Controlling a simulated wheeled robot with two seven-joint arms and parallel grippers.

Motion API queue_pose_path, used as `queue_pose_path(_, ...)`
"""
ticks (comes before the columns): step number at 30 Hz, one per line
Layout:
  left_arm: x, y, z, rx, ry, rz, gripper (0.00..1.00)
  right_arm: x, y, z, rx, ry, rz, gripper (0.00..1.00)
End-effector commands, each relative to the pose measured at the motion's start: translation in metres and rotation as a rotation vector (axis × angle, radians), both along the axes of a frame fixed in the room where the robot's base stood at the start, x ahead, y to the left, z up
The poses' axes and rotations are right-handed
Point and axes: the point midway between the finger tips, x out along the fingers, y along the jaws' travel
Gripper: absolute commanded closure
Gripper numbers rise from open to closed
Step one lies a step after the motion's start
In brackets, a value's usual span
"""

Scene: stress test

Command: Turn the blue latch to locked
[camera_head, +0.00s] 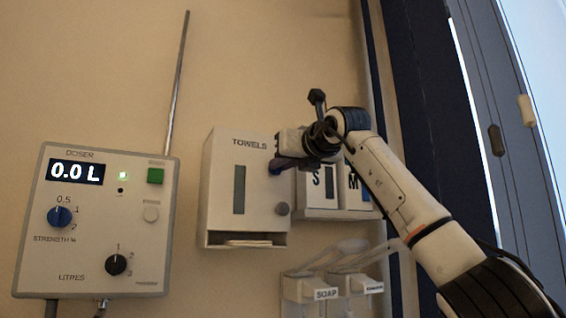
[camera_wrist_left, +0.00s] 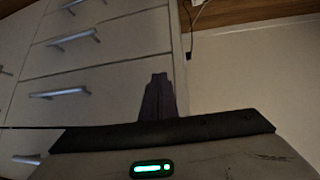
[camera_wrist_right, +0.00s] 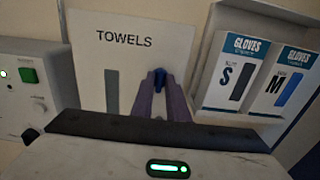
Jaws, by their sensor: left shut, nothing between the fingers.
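The blue latch (camera_wrist_right: 159,78) is on the front of the white towel dispenser (camera_wrist_right: 87,60), to the right of its dark slot. In the head view, a little of the latch (camera_head: 275,171) shows beside the purple fingertips. My right gripper (camera_head: 279,164) reaches the dispenser's upper right front. In the right wrist view its two purple fingers (camera_wrist_right: 160,84) stand slightly apart with the latch filling the gap at their tips. The latch's pointing direction and any marks around it are hidden. My left gripper (camera_wrist_left: 159,82) is shut and empty, away from the dispenser.
A doser box (camera_head: 97,220) with knobs hangs left of the dispenser. Glove boxes (camera_wrist_right: 228,72) stand close on its right. Soap pumps (camera_head: 325,285) are below right. Drawers (camera_wrist_left: 95,60) face my left gripper.

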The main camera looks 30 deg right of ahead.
Motion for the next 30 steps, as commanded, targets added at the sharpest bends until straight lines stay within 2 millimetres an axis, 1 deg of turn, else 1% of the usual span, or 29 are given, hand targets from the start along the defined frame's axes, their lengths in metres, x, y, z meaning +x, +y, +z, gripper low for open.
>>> queue_pose_path(1, 0.0002, -0.0003, 0.0002, 0.000, 0.000, -0.001, 1.00, -0.0001, 0.0002, 0.0001, 0.000, 0.000, 0.000, 0.95)
queue_pose_path(2, 0.0001, -0.0004, 0.0002, 0.000, 0.000, -0.001, 1.00, -0.0002, 0.0002, 0.0001, 0.000, 0.000, 0.000, 1.00)
queue_pose_path(11, 0.0023, -0.0011, 0.0018, 0.000, -0.003, -0.003, 1.00, -0.0003, 0.0002, 0.0004, 0.013, -0.001, 0.001, 1.00)
queue_pose_path(17, 0.0035, -0.0013, 0.0026, -0.001, -0.006, -0.003, 1.00, -0.0002, -0.0002, 0.0006, 0.083, -0.005, 0.001, 1.00)
queue_pose_path(23, 0.0034, -0.0014, 0.0027, -0.001, -0.006, -0.003, 1.00, -0.0003, -0.0009, 0.0007, 0.227, -0.014, 0.000, 1.00)
queue_pose_path(30, 0.0033, -0.0014, 0.0011, -0.001, -0.006, -0.003, 1.00, -0.0004, -0.0021, 0.0005, 0.451, -0.028, 0.000, 1.00)
